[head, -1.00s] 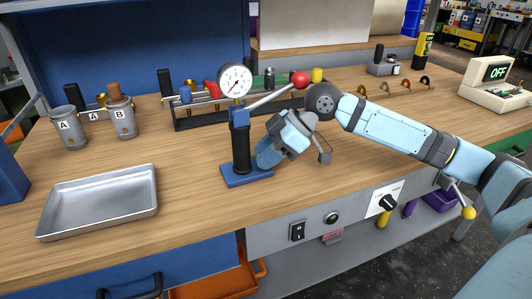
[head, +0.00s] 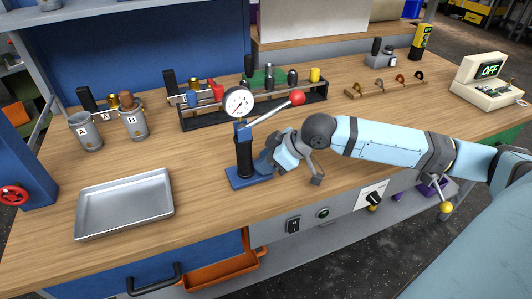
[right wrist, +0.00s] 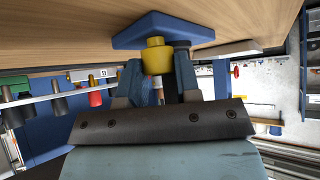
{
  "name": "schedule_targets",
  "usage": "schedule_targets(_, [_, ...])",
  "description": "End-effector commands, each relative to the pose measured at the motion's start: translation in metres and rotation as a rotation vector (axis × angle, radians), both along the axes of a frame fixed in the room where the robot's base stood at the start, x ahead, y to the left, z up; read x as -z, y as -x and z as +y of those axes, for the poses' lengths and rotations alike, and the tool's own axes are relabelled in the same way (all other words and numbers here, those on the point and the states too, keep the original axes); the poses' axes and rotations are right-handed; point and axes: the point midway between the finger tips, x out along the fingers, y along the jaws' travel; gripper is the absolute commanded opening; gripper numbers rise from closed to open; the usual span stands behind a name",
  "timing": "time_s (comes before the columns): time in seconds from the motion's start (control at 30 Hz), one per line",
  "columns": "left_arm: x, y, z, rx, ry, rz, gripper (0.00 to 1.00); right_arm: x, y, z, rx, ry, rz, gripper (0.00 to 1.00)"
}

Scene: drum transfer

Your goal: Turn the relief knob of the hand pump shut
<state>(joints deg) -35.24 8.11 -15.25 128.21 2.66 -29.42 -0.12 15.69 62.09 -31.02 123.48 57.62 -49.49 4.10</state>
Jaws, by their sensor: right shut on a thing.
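The hand pump stands upright on its blue base (head: 240,182), with a black column (head: 244,160), a round dial gauge (head: 238,102) and a lever ending in a red ball (head: 297,97). My right gripper (head: 268,160) is low at the right side of the column. In the right wrist view its fingers (right wrist: 158,80) are shut around the yellow relief knob (right wrist: 157,58), beside the pump's blue base (right wrist: 165,27). The knob is hidden behind the gripper in the head view. My left gripper is not in view.
A metal tray (head: 84,229) lies left of the pump. Two grey canisters (head: 87,136) (head: 134,124) stand farther back. A black tool rack (head: 200,121) is behind the pump. A machine reading OFF (head: 488,76) stands at far right.

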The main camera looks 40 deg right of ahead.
Motion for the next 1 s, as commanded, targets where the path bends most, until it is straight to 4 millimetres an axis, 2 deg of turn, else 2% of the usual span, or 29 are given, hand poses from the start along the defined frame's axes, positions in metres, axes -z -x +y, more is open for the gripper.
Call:
schedule_targets(0.23, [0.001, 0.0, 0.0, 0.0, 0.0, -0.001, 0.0, 0.001, 0.001, 0.001, -0.002, -0.002, 0.001, 0.07])
schedule_targets(0.27, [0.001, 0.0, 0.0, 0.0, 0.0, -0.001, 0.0, 0.001, 0.001, 0.001, -0.002, -0.002, 0.001, 0.38])
schedule_targets(0.33, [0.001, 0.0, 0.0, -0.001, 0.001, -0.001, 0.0, 0.001, 0.001, 0.001, -0.002, -0.002, 0.001, 0.54])
schedule_targets(0.37, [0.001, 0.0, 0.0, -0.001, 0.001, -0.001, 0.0, 0.001, 0.001, 0.001, -0.002, -0.002, 0.001, 0.56])
schedule_targets(0.73, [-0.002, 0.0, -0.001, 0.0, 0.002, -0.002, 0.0, -0.004, 0.003, -0.003, -0.001, 0.001, 0.002, 0.56])
schedule_targets(1.0, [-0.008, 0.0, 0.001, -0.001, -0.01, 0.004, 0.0, -0.036, 0.028, -0.024, -0.002, 0.006, 0.002, 0.56])
